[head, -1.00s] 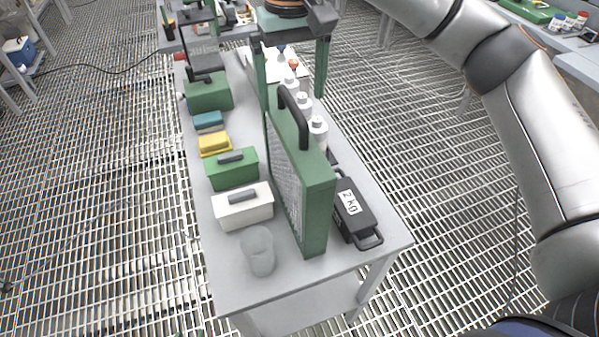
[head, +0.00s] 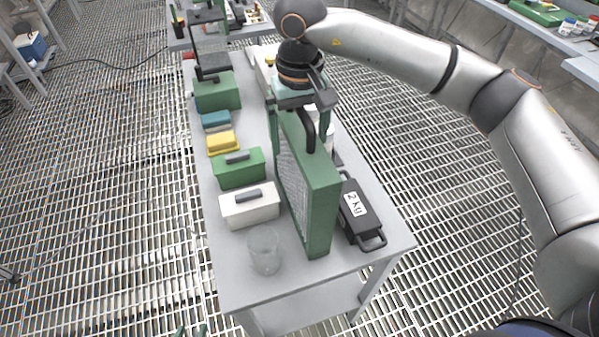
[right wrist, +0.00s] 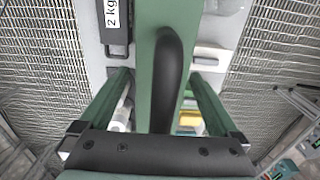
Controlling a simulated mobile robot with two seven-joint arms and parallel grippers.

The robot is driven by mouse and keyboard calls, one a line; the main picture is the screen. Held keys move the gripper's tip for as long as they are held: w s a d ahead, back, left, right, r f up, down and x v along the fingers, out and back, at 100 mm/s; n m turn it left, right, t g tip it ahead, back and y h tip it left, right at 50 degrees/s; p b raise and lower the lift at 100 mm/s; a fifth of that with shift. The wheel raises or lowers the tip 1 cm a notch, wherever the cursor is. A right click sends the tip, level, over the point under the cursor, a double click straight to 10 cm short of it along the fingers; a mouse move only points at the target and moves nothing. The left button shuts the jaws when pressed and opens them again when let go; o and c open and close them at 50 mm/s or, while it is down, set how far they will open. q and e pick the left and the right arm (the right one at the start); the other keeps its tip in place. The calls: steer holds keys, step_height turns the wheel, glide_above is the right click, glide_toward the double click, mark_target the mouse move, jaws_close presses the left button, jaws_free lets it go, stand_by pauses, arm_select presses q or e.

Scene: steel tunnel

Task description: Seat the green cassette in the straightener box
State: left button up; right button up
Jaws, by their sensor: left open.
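The green cassette (head: 322,210), a tall slab with a mesh face and a black top handle (head: 309,133), stands upright on the grey bench. My right gripper (head: 302,138) is over its top, fingers spread on either side of the handle. In the right wrist view the black handle (right wrist: 171,80) lies between the green fingers of my right gripper (right wrist: 160,80), with gaps on both sides. Only the green fingertips of my left gripper (head: 192,331) show, apart, at the bottom edge. I cannot make out a straightener box.
A black 2 kg weight (head: 360,212) lies right of the cassette. Left of it are a clear beaker (head: 264,252), a white box (head: 249,207), a green box (head: 239,168), a yellow block (head: 222,143) and a teal block (head: 215,119). The bench's front strip (head: 285,285) is clear.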

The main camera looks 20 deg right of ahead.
jaws_close()
stand_by(0.6)
steer(key=shift+r, duration=0.15)
